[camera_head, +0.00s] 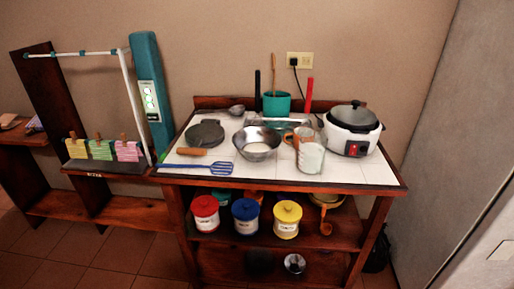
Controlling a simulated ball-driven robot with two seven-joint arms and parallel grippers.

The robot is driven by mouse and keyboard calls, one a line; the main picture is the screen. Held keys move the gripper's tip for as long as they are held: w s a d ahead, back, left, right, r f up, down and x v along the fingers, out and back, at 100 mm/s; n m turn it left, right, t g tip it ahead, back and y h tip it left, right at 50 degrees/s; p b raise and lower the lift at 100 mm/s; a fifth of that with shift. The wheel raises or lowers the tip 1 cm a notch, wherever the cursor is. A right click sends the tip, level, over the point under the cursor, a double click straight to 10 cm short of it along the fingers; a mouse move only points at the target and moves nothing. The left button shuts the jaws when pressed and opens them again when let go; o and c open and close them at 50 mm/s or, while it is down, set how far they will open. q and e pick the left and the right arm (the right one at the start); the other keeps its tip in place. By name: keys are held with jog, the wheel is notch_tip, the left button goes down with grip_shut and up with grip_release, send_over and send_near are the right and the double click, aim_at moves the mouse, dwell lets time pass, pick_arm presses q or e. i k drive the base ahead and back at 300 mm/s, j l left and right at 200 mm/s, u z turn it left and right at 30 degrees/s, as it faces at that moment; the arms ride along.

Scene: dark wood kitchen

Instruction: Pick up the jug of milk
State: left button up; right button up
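A clear jug of milk (311,158) with white liquid inside stands upright on the white tabletop (370,173), right of centre near the front. An orange-brown handle (292,137) shows at its upper left side, close to the metal bowl. Neither of my grippers is in view.
A metal bowl (257,143) stands just left of the jug and a white rice cooker (352,132) to its right. A blue spatula (198,168) lies at the front left. A teal utensil pot (277,103) stands behind. Red, blue and yellow canisters (287,219) stand on the shelf below.

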aim_at(313, 143)
jog(key=i+j, duration=0.15)
jog(key=j, duration=0.3)
jog(key=i+j, duration=0.15)
jog(key=j, duration=0.25)
jog(key=i+j+z, duration=0.1)
jog(key=j, duration=0.35)
jog(key=i+j, duration=0.15)
jog(key=j, duration=0.3)
jog(key=i+j, duration=0.15)
jog(key=j, duration=0.25)
